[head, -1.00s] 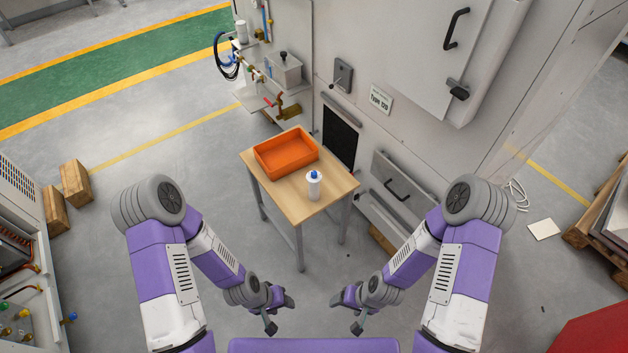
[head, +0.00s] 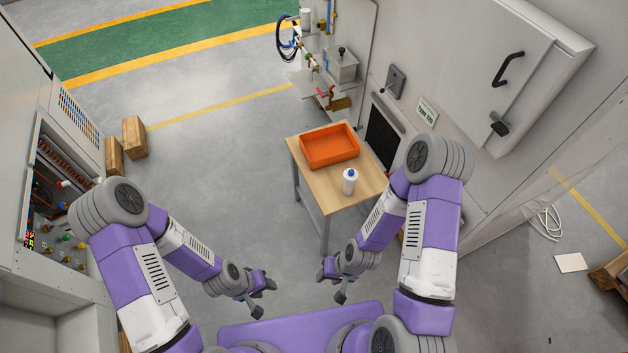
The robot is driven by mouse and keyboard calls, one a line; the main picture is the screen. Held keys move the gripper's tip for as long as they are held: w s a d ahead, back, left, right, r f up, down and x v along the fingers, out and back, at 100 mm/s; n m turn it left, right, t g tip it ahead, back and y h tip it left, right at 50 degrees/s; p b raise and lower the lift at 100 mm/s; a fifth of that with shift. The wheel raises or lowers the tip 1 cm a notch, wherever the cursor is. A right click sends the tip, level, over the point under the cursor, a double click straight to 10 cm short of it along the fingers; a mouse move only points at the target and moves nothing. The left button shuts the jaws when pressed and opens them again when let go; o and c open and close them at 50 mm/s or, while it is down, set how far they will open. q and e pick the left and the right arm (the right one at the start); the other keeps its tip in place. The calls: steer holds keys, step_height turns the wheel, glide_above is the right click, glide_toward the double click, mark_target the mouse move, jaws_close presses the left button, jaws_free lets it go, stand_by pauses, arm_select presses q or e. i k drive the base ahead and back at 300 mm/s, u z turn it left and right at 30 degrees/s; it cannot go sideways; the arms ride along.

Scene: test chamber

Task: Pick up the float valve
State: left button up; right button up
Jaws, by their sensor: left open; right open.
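I cannot make out for certain which thing is the float valve. Small pipe fittings, some brass and one with a red handle (head: 322,92), sit on the wall panel and its shelf at the upper middle. A brass-coloured part (head: 340,103) shows at the shelf's front edge. My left gripper (head: 264,297) is open and empty above the floor, well short of the table and panel. My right gripper (head: 331,286) is open and empty to its right, also apart from everything.
A wooden table (head: 303,166) bears an orange tray (head: 330,160) and a white bottle with a blue cap (head: 349,181). A grey cabinet (head: 450,60) stands behind it. A control cabinet (head: 85,115) is on the left, with wooden blocks (head: 134,137) nearby. Floor between is clear.

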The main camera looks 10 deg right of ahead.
mark_target(348, 183)
steer(key=u, duration=0.65)
steer(key=i, duration=1.95)
steer(key=z, duration=3.2)
